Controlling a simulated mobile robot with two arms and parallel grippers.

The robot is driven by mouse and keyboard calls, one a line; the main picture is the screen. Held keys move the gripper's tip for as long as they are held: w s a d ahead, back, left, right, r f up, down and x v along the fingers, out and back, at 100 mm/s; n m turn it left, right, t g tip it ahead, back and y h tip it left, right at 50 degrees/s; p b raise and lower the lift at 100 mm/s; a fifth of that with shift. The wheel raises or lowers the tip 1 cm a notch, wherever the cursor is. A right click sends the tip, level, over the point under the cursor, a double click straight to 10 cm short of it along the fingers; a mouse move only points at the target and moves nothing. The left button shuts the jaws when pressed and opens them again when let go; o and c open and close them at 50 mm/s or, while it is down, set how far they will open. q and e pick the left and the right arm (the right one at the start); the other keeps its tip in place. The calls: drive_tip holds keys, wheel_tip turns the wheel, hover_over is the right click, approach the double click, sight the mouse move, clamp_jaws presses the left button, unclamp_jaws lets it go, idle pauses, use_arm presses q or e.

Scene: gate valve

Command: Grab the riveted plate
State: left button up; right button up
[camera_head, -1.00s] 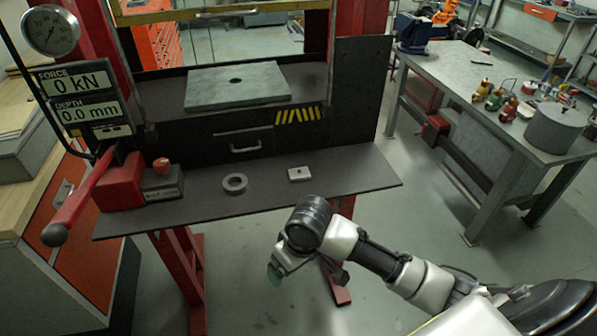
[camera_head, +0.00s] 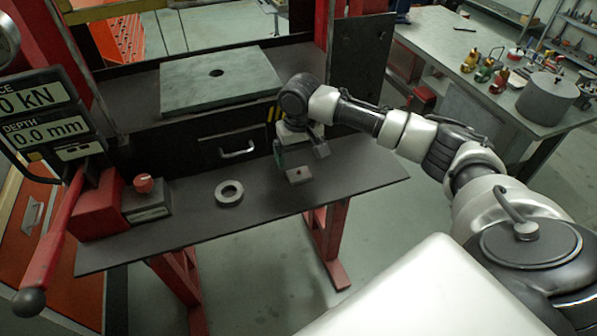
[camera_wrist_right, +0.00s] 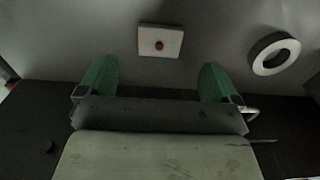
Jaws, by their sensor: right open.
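The riveted plate (camera_head: 298,176) is a small pale square block with a rivet in its middle, lying flat on the dark shelf of the press. My right gripper (camera_head: 301,155) is open and empty, pointing down just above and behind the plate. In the right wrist view the plate (camera_wrist_right: 151,41) shows a reddish rivet and lies beyond the two green fingertips (camera_wrist_right: 157,78), centred roughly between them. I see no contact. My left gripper is not in view.
A metal ring (camera_head: 229,192) lies on the same shelf (camera_head: 340,183), left of the plate. A red-knobbed box (camera_head: 145,199) and a red lever (camera_head: 52,245) stand at the left. The press bed plate (camera_head: 221,80) is behind. A workbench (camera_head: 440,28) stands at the right.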

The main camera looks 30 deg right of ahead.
sight(299, 171)
drive_tip(key=shift+f, duration=0.5)
drive_tip(key=shift+w+f, duration=0.25)
drive_tip(key=shift+f, duration=0.1)
wheel_tip(299, 171, down, 4)
drive_tip(key=shift+f+p, duration=0.2)
drive_tip(key=shift+p, duration=0.85)
drive_tip(key=shift+d+f, duration=0.1)
drive_tip(key=shift+f, duration=0.3)
drive_tip(key=shift+c, duration=0.4)
drive_tip(key=c, duration=1)
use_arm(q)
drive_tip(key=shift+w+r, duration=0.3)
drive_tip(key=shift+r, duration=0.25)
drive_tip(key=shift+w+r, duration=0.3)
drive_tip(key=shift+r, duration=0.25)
